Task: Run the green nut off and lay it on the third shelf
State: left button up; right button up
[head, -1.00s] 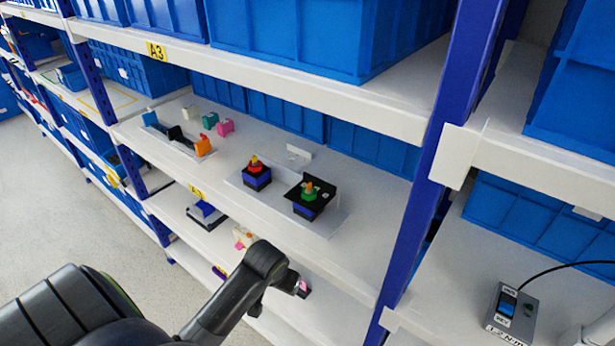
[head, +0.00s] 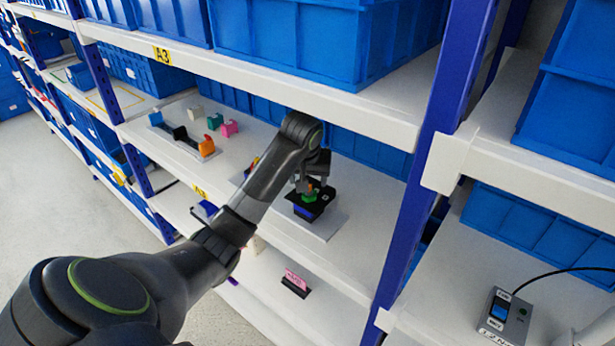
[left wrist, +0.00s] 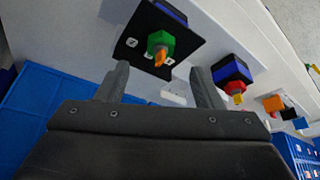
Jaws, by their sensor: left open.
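The green nut (head: 309,197) sits around an orange stem on a black plate (head: 322,207) over a dark blue block, on the middle shelf (head: 345,167). It also shows in the left wrist view (left wrist: 160,39), with the orange stem pointing toward the camera. My left gripper (head: 312,184) is open and empty, right at the green nut in the head view. In the left wrist view its two fingers (left wrist: 157,72) stand apart, with the nut just beyond the tips and between them. Contact cannot be told. My right gripper is not in view.
A similar block with a red nut (left wrist: 235,88) stands beside it, mostly hidden by my arm in the head view. Coloured parts (head: 228,128) lie farther left. A lower shelf (head: 262,270) has bare room around a pink label (head: 296,280). Blue bins (head: 370,150) line the back.

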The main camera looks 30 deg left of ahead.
aim_at(310, 191)
pick_arm(q)
jog(key=p+x, duration=0.1)
jog(key=x, duration=0.4)
jog(key=shift+f+p, duration=0.35)
jog(key=shift+f, duration=0.05)
jog(key=shift+w+a+f, duration=0.2)
jog(key=shift+w+f, duration=0.05)
jog(key=shift+f, duration=0.35)
jog(key=c, duration=1.1)
jog(key=shift+o, duration=0.2)
jog(key=n, duration=0.3)
jog(key=shift+w+d+r+g+y, duration=0.1)
jog(key=shift+d+g+y, duration=0.05)
jog(key=shift+g+y, duration=0.25)
jog(key=n+g+y, duration=0.1)
jog(key=n, duration=0.2)
jog(key=shift+w+d+n, duration=0.1)
jog(key=shift+n, duration=0.3)
jog(key=n+g, duration=0.1)
jog(key=n, duration=0.2)
jog(key=shift+w+y, duration=0.1)
jog(key=shift+y, duration=0.2)
jog(key=shift+n+g, duration=0.5)
jog(key=shift+n, duration=0.6)
